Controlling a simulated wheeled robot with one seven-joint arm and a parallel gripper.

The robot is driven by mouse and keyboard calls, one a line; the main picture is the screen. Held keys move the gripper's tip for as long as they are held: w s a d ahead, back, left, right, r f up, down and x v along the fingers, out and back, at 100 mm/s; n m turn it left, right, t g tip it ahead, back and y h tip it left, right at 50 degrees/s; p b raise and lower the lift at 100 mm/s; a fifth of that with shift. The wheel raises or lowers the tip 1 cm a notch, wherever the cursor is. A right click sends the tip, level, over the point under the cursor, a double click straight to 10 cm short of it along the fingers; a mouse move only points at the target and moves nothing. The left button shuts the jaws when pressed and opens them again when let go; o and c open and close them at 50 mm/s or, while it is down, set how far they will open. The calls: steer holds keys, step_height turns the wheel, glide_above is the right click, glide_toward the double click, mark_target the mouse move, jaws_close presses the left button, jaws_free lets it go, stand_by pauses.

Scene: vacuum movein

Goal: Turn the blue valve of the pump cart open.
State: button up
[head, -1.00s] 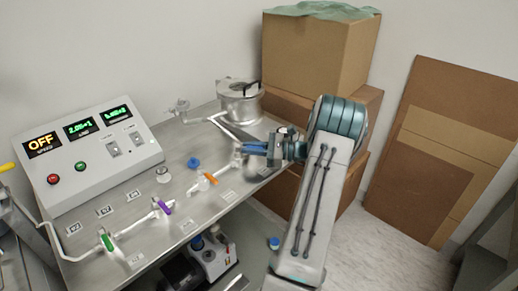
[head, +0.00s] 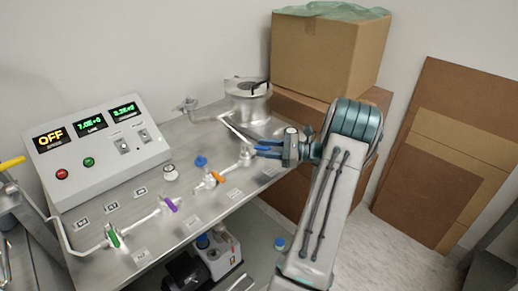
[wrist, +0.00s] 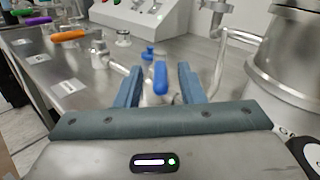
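The pump cart is a steel bench (head: 215,210) with pipes and coloured valve handles. The blue valve handle (wrist: 160,78) shows clearly in the wrist view, pointing towards me from its metal valve body. My gripper (wrist: 160,80) is open, with one blue-grey finger on each side of the handle and gaps between. In the head view, my gripper (head: 259,148) is at the far right end of the pipe row, beside the silver chamber. There its blue fingers are hard to tell from the blue handle.
The green (head: 114,238), purple (head: 169,205) and orange (head: 217,177) handles are further left. A blue knob (head: 201,162) stands behind the orange handle. The silver chamber (head: 247,104) is close behind my gripper. The control panel (head: 98,148) reads OFF. Cardboard boxes (head: 327,55) stand behind.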

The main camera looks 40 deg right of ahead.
steer(key=b+v, duration=0.1)
steer(key=v, duration=1)
steer(key=shift+d, duration=0.2)
steer(key=shift+s, duration=0.1)
